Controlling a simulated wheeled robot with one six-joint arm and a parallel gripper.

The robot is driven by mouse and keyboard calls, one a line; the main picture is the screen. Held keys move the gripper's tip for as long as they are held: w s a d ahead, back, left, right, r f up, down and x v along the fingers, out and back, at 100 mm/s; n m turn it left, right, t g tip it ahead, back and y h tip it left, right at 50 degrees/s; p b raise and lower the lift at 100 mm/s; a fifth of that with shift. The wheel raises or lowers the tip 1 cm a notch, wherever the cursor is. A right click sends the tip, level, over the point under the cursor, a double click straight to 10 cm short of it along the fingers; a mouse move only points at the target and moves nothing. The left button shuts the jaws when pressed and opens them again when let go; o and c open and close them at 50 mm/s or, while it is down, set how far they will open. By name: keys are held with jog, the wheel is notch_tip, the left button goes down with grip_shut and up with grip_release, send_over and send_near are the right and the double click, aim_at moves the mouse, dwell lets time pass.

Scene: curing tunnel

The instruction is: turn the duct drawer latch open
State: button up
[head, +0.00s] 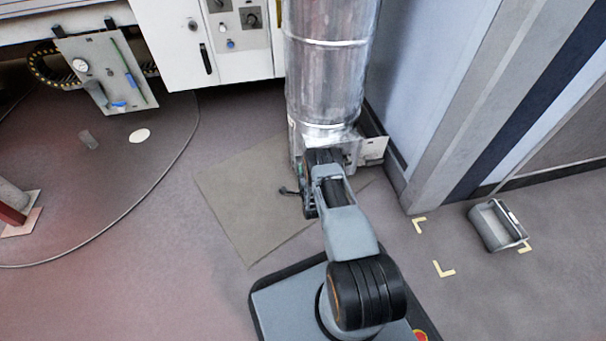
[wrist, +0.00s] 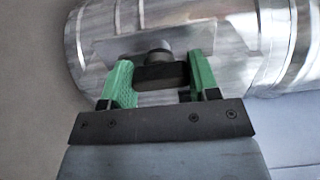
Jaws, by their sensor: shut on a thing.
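The silver duct (head: 327,75) stands upright against the wall, with a metal box (head: 350,148) at its foot. In the wrist view the duct's shiny metal (wrist: 222,38) fills the background. The duct drawer latch, a dark bar (wrist: 158,77) on a grey round hub (wrist: 158,57), sits in front of a flat metal plate (wrist: 112,48). My gripper (wrist: 160,73) has its green fingers on both sides of the bar and is shut on it. In the head view my arm hides the latch and most of my gripper. I cannot tell how far the latch is turned.
A tan mat (head: 240,195) lies on the floor left of the duct. A white cabinet with knobs (head: 205,45) stands behind on the left. A cable curves across the open floor at left.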

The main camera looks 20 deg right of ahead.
jog(key=shift+a, duration=0.1)
jog(key=o, duration=0.9)
jog(key=shift+s, duration=0.1)
jog(key=s+a+p, duration=0.1)
jog(key=s, duration=0.3)
jog(key=s+p, duration=0.2)
jog(key=s, duration=0.3)
jog(key=s+a+p, duration=0.1)
jog(key=s+p, duration=0.1)
jog(key=s, duration=0.2)
jog(key=shift+s+a, duration=0.2)
jog(key=shift+a, duration=0.15)
jog(key=shift+w, duration=0.1)
